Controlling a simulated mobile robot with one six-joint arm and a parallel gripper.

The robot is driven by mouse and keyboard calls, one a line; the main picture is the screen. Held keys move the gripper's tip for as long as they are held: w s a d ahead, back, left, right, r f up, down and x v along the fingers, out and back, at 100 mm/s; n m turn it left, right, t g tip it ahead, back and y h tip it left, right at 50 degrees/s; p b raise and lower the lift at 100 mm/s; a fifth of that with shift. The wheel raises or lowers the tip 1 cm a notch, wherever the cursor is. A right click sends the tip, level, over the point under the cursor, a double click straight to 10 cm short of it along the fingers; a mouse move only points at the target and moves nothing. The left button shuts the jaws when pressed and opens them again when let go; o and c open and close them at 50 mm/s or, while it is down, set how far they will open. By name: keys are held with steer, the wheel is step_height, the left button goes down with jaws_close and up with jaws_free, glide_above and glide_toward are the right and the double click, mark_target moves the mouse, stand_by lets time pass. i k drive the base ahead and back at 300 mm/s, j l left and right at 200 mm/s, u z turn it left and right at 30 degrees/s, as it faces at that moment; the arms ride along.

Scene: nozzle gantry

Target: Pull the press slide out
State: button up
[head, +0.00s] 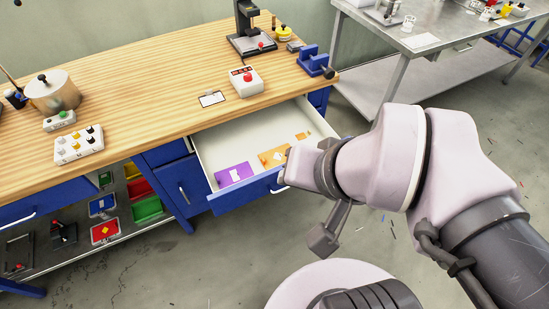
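A black bench press (247,22) stands upright at the back of the wooden bench top. Its low grey base carries a small red knob (261,45) at the front, which may belong to the slide. I cannot tell from here how far out the slide sits. My gripper (296,172) is at the front of the open drawer, well in front of and below the press. My own wrist covers most of it, so its fingers and anything between them are hidden. I cannot tell whether it touches the drawer front.
The blue-fronted drawer (235,202) stands open with purple and orange cards inside. A white box with a red button (246,82), a blue vise (316,61) and a yellow-topped item (283,33) stand near the press. A steel table (440,42) is at right. The bench's middle is mostly clear.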

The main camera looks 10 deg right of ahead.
mark_target(246, 43)
steer(key=i+l+u, duration=0.2)
steer(key=l, duration=0.25)
steer(key=i+l+u, duration=0.35)
steer(key=l, duration=0.3)
steer(key=i+l+u, duration=0.15)
steer(key=l+u, duration=0.2)
steer(key=l, duration=0.3)
steer(key=i+l+u, duration=0.15)
steer(key=l+u, duration=0.25)
steer(key=l, duration=0.3)
steer(key=l+u, duration=0.35)
steer(key=l, duration=0.4)
steer(key=i+l+u, duration=0.35)
steer(key=l, duration=0.3)
steer(key=i, duration=0.1)
